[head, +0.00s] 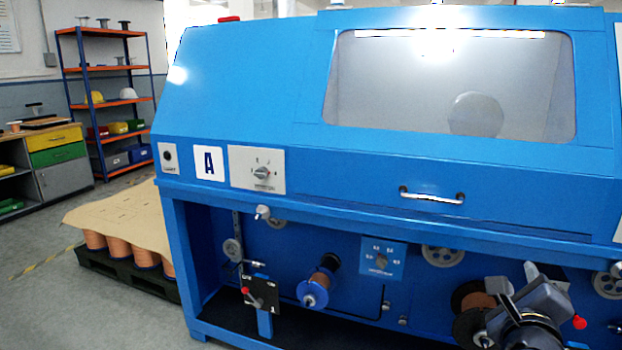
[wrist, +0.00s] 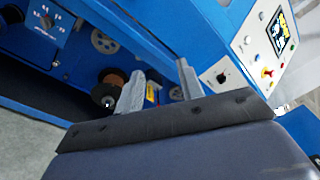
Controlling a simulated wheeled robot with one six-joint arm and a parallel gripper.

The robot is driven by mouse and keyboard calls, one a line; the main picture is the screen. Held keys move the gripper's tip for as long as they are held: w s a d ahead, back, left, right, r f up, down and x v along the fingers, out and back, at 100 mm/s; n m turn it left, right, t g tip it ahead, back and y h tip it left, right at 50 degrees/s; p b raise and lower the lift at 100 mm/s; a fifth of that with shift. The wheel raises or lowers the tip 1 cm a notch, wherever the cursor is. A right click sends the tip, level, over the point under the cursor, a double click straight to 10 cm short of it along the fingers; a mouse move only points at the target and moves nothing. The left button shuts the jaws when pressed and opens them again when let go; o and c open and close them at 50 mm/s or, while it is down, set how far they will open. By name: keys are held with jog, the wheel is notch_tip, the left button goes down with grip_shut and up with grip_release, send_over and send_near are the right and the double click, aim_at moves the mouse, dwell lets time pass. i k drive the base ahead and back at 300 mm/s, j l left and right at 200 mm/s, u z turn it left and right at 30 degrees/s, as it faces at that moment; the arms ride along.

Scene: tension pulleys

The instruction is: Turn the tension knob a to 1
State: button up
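A blue plate (head: 370,270) with a small dark knob (head: 381,260) and white scale marks sits on the lower front of the blue machine. The plate also shows at the top left of the wrist view, with its knob (wrist: 47,21); its marks are too small to read. I cannot tell from the lettering which is tension knob a. My gripper (head: 515,280) is at the lower right of the head view, right of both knobs. Its fingers (wrist: 160,88) are apart and empty.
A spool on a blue flange (head: 316,284), a red-tipped lever plate (head: 262,296) and a dark-flanged copper spool (wrist: 111,86) stick out from the machine. A door handle (head: 432,196) juts out above. The wrist view shows a control panel (wrist: 262,48) at right.

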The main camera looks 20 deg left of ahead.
aim_at(262, 172)
jog(key=i+j, duration=0.1)
jog(key=j, duration=0.35)
jog(key=i+j, duration=0.1)
jog(key=j, duration=0.35)
jog(key=i+j, duration=0.1)
jog(key=j, duration=0.35)
jog(key=i+j, duration=0.1)
jog(key=j, duration=0.8)
jog(key=i+j, duration=0.45)
jog(key=j, duration=0.25)
jog(key=i+j, duration=0.25)
jog(key=j, duration=0.1)
